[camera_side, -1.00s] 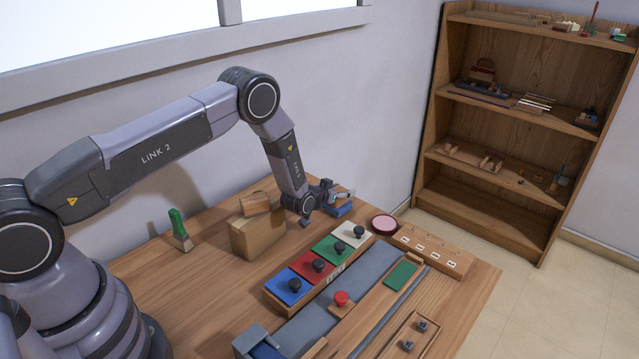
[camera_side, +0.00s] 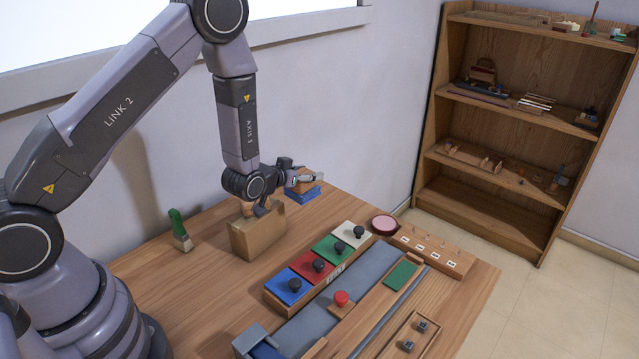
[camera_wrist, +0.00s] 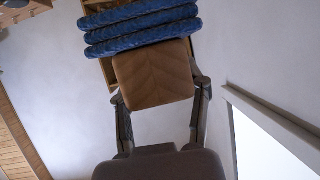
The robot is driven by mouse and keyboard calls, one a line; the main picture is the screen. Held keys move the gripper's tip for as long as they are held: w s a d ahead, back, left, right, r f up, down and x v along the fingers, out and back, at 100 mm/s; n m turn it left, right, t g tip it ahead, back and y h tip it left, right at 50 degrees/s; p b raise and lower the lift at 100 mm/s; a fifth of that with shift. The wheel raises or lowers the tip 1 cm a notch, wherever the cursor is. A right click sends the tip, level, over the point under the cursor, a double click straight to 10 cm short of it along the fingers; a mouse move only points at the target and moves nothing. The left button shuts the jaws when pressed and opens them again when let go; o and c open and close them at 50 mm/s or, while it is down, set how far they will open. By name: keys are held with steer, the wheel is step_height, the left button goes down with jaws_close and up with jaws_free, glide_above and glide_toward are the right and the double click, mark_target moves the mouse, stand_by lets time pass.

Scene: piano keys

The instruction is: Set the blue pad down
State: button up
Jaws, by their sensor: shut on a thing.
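The blue pad (camera_side: 304,193) hangs under a wooden block (camera_wrist: 152,74) that serves as its grip. In the wrist view the pad (camera_wrist: 142,25) is quilted, with several blue ridges at the block's far end. My gripper (camera_side: 304,179) is shut on the wooden block, one finger on each side, also seen in the wrist view (camera_wrist: 161,90). In the side view the pad is near the table's back edge, right of and behind the cardboard-coloured box. It looks raised, but any gap beneath it is unclear.
The brown box (camera_side: 257,235) has a wooden piece on top, partly hidden by my wrist. A row of blue, red, green and white keys (camera_side: 311,266) lies in front. Bare table (camera_side: 185,290) lies left.

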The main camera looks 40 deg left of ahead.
steer(key=s+d+n+g+y, duration=0.1)
steer(key=s+d+n+y, duration=0.15)
steer(key=d, duration=1.05)
steer(key=s+d+n+g+y, duration=0.15)
steer(key=s+d, duration=0.25)
steer(key=d, duration=1)
steer(key=shift+n+t+y, duration=0.3)
steer(key=shift+t+y, duration=0.15)
steer(key=shift+y, duration=0.05)
steer(key=w+d+f, duration=0.2)
steer(key=w, duration=0.1)
steer(key=w+d+f, duration=0.2)
steer(key=w+f, duration=0.1)
steer(key=w, duration=0.1)
steer(key=w+d+f, duration=0.2)
steer(key=w+f, duration=0.1)
steer(key=shift+w+d, duration=0.15)
steer(key=shift+w, duration=0.1)
steer(key=shift+w+d+f, duration=0.25)
steer(key=shift+w+f, duration=0.2)
steer(key=shift+f, duration=0.1)
steer(key=shift+w+d+f, duration=0.1)
steer(key=shift+w+f, duration=0.05)
steer(key=shift+f, duration=1.55)
steer(key=shift+f, duration=0.15)
